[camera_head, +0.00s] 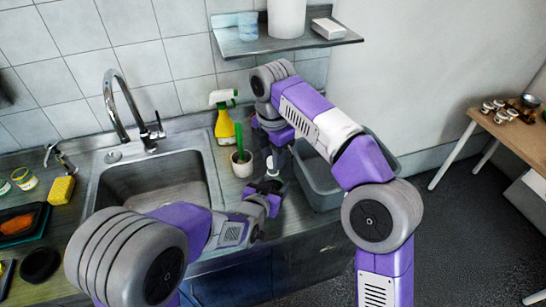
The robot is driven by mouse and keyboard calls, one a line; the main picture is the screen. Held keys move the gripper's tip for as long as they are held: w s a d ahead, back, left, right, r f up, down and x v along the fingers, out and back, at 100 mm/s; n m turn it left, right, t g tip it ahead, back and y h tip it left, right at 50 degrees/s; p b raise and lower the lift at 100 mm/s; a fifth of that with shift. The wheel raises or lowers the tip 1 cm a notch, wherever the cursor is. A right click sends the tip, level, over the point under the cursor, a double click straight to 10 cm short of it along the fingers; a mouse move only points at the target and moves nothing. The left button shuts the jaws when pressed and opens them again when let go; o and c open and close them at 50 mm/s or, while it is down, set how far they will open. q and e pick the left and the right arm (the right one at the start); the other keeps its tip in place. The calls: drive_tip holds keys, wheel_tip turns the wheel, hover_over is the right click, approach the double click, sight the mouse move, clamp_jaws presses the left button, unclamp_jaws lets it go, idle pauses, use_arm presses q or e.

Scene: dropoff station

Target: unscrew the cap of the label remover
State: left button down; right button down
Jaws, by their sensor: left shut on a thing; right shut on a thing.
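A small white item (271,168), which looks like the label remover, stands above the counter edge in front of the grey tub. My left gripper (268,186) is shut around its lower part. My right gripper (273,150) comes from above and is shut at its top. The cap is hidden by the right gripper, so I cannot tell whether it is still seated on the bottle.
A sink (155,182) with a tall faucet (122,112) lies left of the grippers. A yellow spray bottle (224,127) and a cup with a green brush (241,163) stand close by. A grey tub (318,184) is to the right. A shelf (284,44) hangs above.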

drive_tip(key=shift+r, duration=2)
use_arm(q)
drive_tip(key=shift+c, duration=0.7)
unclamp_jaws()
